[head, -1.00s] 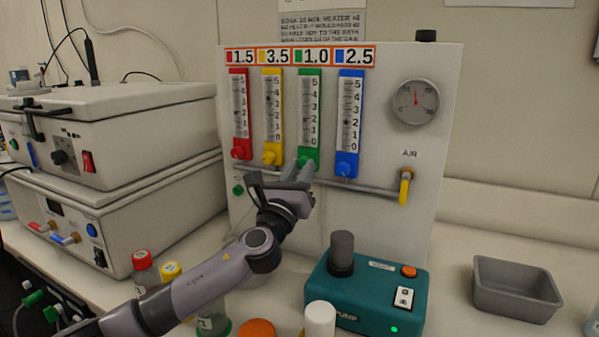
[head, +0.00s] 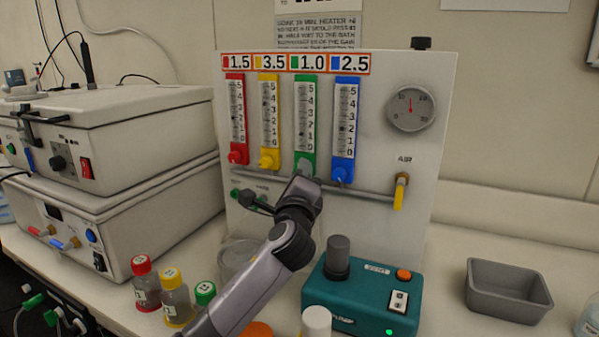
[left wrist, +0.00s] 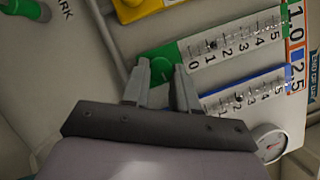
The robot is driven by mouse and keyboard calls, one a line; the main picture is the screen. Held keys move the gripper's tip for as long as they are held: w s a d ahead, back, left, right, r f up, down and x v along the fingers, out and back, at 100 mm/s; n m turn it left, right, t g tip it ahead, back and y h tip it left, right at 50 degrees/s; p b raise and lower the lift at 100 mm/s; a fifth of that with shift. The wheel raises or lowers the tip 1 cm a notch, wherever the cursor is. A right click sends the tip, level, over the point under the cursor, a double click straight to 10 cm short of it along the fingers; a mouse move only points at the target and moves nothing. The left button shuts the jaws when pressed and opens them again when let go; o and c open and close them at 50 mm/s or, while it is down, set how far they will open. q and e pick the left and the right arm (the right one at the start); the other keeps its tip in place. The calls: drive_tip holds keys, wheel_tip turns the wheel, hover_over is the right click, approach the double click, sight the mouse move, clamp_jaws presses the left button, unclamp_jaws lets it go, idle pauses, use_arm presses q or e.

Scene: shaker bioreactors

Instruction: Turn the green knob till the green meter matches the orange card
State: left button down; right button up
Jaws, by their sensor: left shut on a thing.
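The green meter (head: 306,112) is the third of the upright tubes on the white panel. The orange-framed card (head: 308,63) above it reads 1.0. In the left wrist view, the meter (left wrist: 235,43) has a small dark float near the 1 mark. The green knob (left wrist: 163,62) at its lower end sits between the fingers of my left gripper (left wrist: 161,84), which is shut on it. In the head view my left gripper (head: 303,176) covers most of the knob. My right gripper is in neither view.
The blue meter (head: 346,125) and yellow meter (head: 269,115) stand close on either side. A grey pipe (head: 365,191) runs below. A teal pump (head: 362,297), capped bottles (head: 175,297) and a grey tray (head: 507,290) stand on the bench.

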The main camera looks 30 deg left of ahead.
use_arm(q)
drive_tip(key=shift+r+n+g, duration=0.1)
drive_tip(key=shift+n+g, duration=0.4)
drive_tip(key=shift+n, duration=0.7)
drive_tip(key=shift+p, duration=0.3)
drive_tip(key=c, duration=0.9)
unclamp_jaws()
